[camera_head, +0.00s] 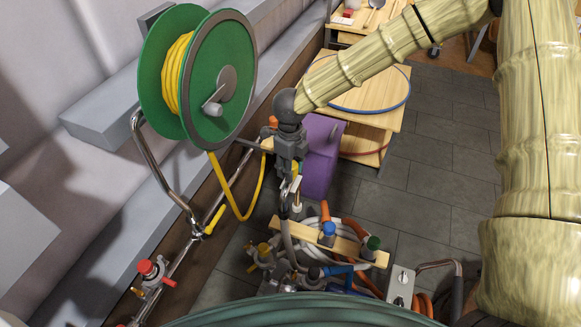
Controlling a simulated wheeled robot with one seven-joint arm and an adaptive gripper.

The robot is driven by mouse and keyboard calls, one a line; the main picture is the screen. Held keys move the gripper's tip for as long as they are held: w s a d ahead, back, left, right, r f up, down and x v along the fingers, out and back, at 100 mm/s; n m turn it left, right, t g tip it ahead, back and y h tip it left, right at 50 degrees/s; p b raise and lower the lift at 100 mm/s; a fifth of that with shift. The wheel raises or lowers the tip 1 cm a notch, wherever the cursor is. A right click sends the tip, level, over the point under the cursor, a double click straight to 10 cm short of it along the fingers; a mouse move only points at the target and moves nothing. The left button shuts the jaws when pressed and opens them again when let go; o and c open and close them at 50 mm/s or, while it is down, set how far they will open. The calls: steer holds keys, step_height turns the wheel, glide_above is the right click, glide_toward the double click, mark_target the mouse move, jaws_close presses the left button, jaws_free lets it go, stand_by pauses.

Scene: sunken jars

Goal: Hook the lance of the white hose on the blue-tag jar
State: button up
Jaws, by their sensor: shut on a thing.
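My gripper (291,178) points down in the middle of the view, shut on the upper end of a slim grey lance (286,228). Its fingertips partly hide the grip, and a small white piece shows beside them. The lance hangs down in front of a loosely coiled white hose (306,226); which hose it joins is hard to tell. I cannot make out the blue-tag jar. A blue-topped fitting (328,232) stands at a wooden bar (345,246), but I see no jar under it.
A green reel (222,75) with yellow hose hangs on the left wall above a metal pipe with a red-handled valve (148,268). A purple box (321,155) and wooden table (385,119) stand behind. Hoses and fittings crowd below my gripper.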

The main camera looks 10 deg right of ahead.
step_height(320, 180, up, 10)
steer(key=p, duration=0.8)
steer(key=shift+f, duration=0.15)
